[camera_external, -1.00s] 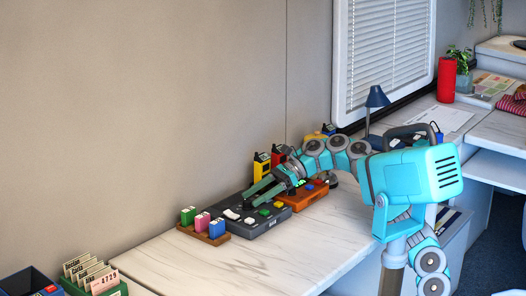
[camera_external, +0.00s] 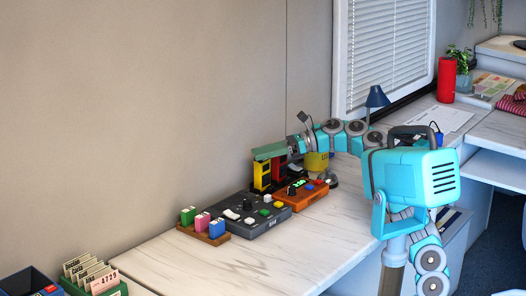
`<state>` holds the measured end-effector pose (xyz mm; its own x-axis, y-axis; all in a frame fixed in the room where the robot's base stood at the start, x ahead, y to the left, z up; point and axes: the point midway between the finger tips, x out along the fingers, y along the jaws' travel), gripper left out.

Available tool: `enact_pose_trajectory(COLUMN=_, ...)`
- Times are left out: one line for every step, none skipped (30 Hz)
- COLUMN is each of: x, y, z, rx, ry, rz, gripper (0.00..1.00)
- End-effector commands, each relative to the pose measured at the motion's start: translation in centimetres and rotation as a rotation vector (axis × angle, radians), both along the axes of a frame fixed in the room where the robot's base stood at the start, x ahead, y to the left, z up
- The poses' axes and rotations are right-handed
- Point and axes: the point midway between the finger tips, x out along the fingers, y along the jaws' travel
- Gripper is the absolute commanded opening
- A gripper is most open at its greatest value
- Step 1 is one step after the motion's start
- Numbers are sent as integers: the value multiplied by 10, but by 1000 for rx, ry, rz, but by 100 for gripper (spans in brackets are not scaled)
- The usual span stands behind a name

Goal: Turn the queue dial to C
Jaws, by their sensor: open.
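A dark grey console (camera_external: 262,224) lies on the white marbled counter and carries a black knob (camera_external: 247,204), white switches and green, yellow and white buttons. An orange console (camera_external: 308,196) beside it has a small lit green display (camera_external: 299,184), a dark knob (camera_external: 291,191) and coloured buttons. Which knob is the queue dial, and its letters, are too small to read. My gripper (camera_external: 266,151), with green fingers, is open and raised above the yellow and red handsets near the wall, apart from both consoles' knobs.
A yellow handset (camera_external: 262,175) and a red one (camera_external: 279,172) stand behind the consoles. A wooden holder (camera_external: 205,235) with green, pink and blue blocks is at the left. A blue lamp (camera_external: 376,97) stands farther back. The front counter is clear.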

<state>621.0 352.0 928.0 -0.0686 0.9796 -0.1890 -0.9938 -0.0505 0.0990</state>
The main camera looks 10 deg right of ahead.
Motion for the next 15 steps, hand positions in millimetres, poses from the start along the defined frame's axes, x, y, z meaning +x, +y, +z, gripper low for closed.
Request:
enact_pose_trajectory(x=5, y=0, z=7, rx=16, ry=13, rz=-31, gripper=62)
enact_pose_trajectory(x=9, y=-1, z=11, rx=25, ry=21, rz=-47, gripper=62)
enact_pose_trajectory(x=13, y=-3, z=15, rx=40, ry=34, rz=-71, gripper=62)
enact_pose_trajectory(x=17, y=-4, z=19, rx=50, ry=42, rz=-89, gripper=62)
enact_pose_trajectory(x=21, y=-5, z=23, rx=62, ry=50, rz=-108, gripper=62)
enact_pose_trajectory(x=26, y=-6, z=28, rx=76, ry=61, rz=-133, gripper=62)
enact_pose_trajectory(x=29, y=-8, z=32, rx=87, ry=70, rz=-150, gripper=62)
enact_pose_trajectory(x=32, y=-9, z=37, rx=98, ry=77, rz=-165, gripper=62)
enact_pose_trajectory(x=36, y=-10, z=42, rx=114, ry=87, rz=-187, gripper=62)
enact_pose_trajectory(x=39, y=-12, z=47, rx=125, ry=95, rz=-205, gripper=62)
enact_pose_trajectory(x=43, y=-14, z=51, rx=137, ry=102, rz=-224, gripper=62)
enact_pose_trajectory(x=47, y=-17, z=56, rx=153, ry=114, rz=-248, gripper=62)
enact_pose_trajectory(x=51, y=-19, z=60, rx=165, ry=122, rz=-264, gripper=62)
enact_pose_trajectory(x=54, y=-21, z=64, rx=176, ry=131, rz=-281, gripper=62)
enact_pose_trajectory(x=58, y=-24, z=68, rx=191, ry=144, rz=-304, gripper=62)
